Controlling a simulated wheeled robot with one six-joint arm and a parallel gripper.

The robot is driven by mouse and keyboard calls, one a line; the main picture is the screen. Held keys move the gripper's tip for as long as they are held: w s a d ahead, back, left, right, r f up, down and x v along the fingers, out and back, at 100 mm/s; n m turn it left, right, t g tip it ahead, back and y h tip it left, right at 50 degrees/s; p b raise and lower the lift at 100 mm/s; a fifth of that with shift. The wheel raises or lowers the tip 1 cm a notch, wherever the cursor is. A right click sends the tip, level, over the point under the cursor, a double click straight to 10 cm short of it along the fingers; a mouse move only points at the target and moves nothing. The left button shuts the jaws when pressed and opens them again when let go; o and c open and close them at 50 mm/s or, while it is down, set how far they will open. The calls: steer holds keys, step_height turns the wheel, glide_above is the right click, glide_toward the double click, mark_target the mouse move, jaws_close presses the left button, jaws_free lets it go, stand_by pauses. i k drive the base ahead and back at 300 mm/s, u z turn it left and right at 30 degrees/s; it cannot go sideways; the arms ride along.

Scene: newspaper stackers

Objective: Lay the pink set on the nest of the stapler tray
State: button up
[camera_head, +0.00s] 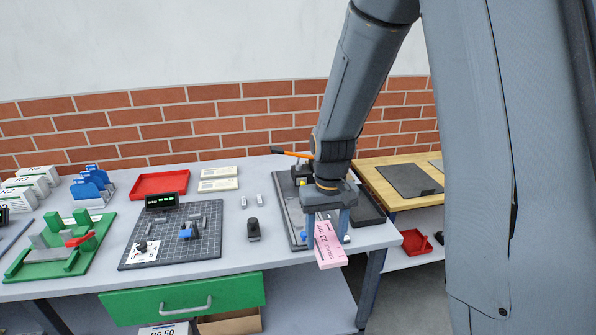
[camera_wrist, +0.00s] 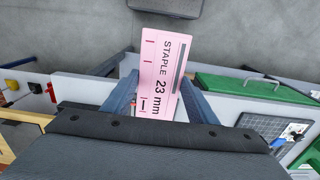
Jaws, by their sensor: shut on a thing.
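The pink set (camera_head: 328,246) is a flat pink block printed with "23". In the wrist view the pink set (camera_wrist: 152,58) reads "STAPLE 23 mm" and has a dark strip along one side. My gripper (camera_head: 328,226) is shut on it, with a blue-grey finger on each side. The set is tilted and sticks out past the table's front edge. The stapler tray (camera_head: 284,204) is a dark grey tray with an orange lever (camera_head: 291,153) at its back. It lies behind and under my gripper, which hides much of it, and I cannot make out the nest.
A wooden table (camera_head: 377,187) with a dark mat stands to the right. A green drawer (camera_head: 150,302) is below.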

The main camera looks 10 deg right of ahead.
mark_target(297, 219)
steer(key=i, duration=0.85)
